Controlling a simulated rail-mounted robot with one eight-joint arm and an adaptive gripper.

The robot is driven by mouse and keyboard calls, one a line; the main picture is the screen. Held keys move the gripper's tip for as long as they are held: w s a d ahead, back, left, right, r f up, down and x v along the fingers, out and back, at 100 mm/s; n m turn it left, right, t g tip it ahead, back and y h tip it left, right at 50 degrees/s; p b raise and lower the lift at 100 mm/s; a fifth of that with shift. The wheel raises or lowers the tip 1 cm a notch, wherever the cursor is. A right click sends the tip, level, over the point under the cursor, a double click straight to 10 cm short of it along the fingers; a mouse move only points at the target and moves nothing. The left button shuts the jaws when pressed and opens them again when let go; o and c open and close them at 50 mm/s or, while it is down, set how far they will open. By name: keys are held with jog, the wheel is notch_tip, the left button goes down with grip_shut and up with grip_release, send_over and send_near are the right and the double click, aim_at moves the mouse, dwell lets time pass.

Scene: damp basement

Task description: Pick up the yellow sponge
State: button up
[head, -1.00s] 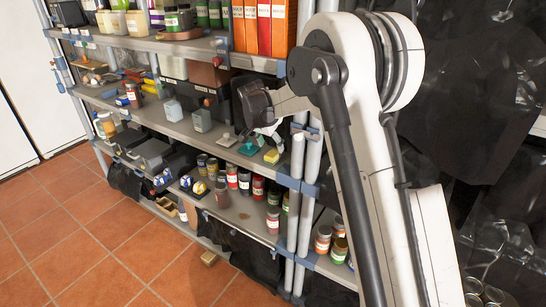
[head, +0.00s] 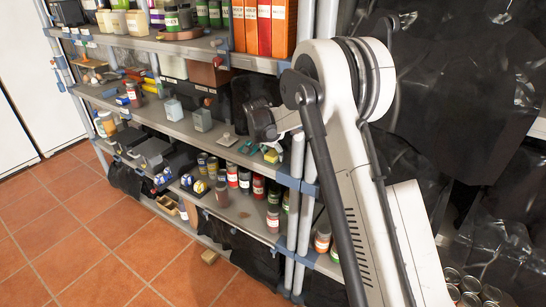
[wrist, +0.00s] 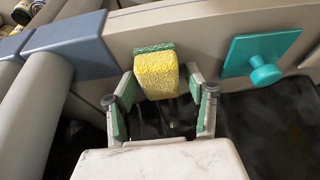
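The yellow sponge (wrist: 158,76), with a green scouring layer on its far side, sits at the edge of a grey shelf in the wrist view. In the head view the sponge (head: 271,157) is small and partly hidden by my gripper. My gripper (wrist: 160,84) is open, with one green-padded finger on each side of the sponge's near end. Gaps show between the sponge and both fingers. In the head view my gripper (head: 272,143) is just above and at the sponge, its fingers too small to make out.
A teal plate with a knob (wrist: 263,62) lies on the shelf right of the sponge. A grey rack post with a blue joint (wrist: 68,46) stands close on the left. Grey blocks (head: 203,121) stand farther along the shelf (head: 150,118). Cans (head: 245,180) fill the shelf below.

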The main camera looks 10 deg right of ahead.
aim_at(273, 151)
jog(key=c, duration=0.7)
jog(key=shift+r, duration=0.5)
jog(key=v, duration=0.4)
jog(key=shift+w+b, duration=0.3)
jog(key=shift+b, duration=0.05)
jog(key=s+a+r, duration=0.1)
jog(key=a+r, duration=0.1)
jog(key=a, duration=0.1)
jog(key=s+a+r, duration=0.2)
jog(key=a, duration=0.1)
jog(key=s+a+r+b, duration=0.1)
jog(key=a+r, duration=0.1)
jog(key=a, duration=0.1)
jog(key=shift+s+a+r, duration=0.15)
jog(key=shift+s+a, duration=0.1)
